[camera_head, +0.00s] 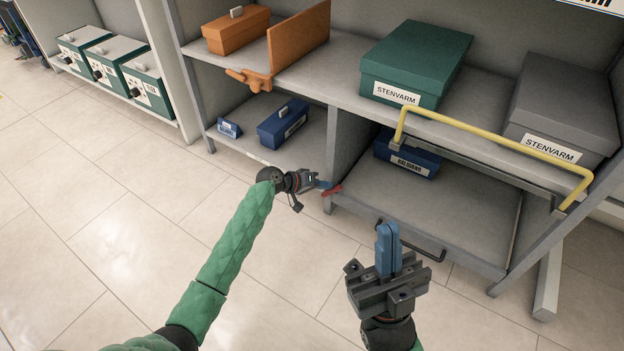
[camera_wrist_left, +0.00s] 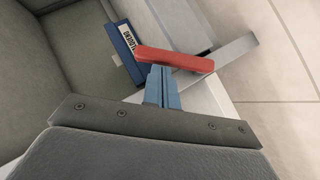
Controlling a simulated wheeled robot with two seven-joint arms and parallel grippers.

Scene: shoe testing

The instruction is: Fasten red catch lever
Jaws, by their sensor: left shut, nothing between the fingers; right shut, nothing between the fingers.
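The red catch lever (camera_head: 332,191) is at the lower front edge of the shelf unit, by the upright between the two lower bays. In the left wrist view the red lever (camera_wrist_left: 174,59) lies across the picture, just beyond my fingertips. My left gripper (camera_head: 326,185) is shut and empty, with its blue fingertips (camera_wrist_left: 160,72) at the lever, touching or very close; I cannot tell which. My right gripper (camera_head: 388,232) is shut and empty, pointing up in front of the lower right bay, apart from the lever.
A yellow rail (camera_head: 490,138) runs along the upper shelf front, below a green box (camera_head: 415,58) and a grey box (camera_head: 565,105). An orange handle (camera_head: 248,79) sticks out at upper left. Blue boxes (camera_head: 283,124) stand in the lower bays. The floor (camera_head: 90,220) is clear.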

